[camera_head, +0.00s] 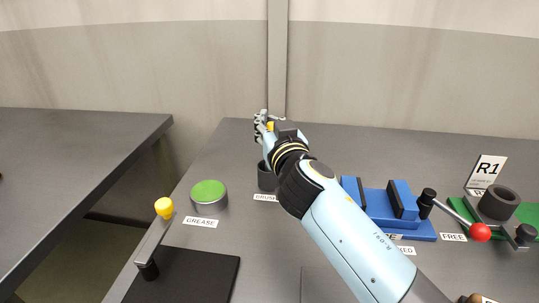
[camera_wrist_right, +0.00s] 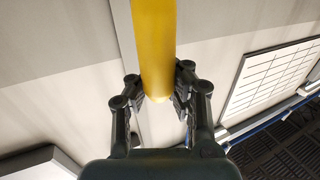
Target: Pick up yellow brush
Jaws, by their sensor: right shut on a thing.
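My right gripper (camera_head: 262,124) is above the dark brush holder (camera_head: 266,177) at the back of the table. In the right wrist view my right gripper (camera_wrist_right: 157,92) is shut on the yellow brush (camera_wrist_right: 155,40), with a finger on each side of its yellow handle. In the head view only a small yellow bit of the brush (camera_head: 270,126) shows at the gripper; the rest is hidden by the gripper and arm. The brush's far end is out of the wrist view. My left gripper is not in view.
A green-topped grease tin (camera_head: 208,193) stands left of the holder. A lever with a yellow knob (camera_head: 164,207) rises by a black pad (camera_head: 190,275). A blue fixture (camera_head: 379,214) and a red-knobbed lever (camera_head: 480,232) are at right. Another table (camera_head: 70,150) stands left across a gap.

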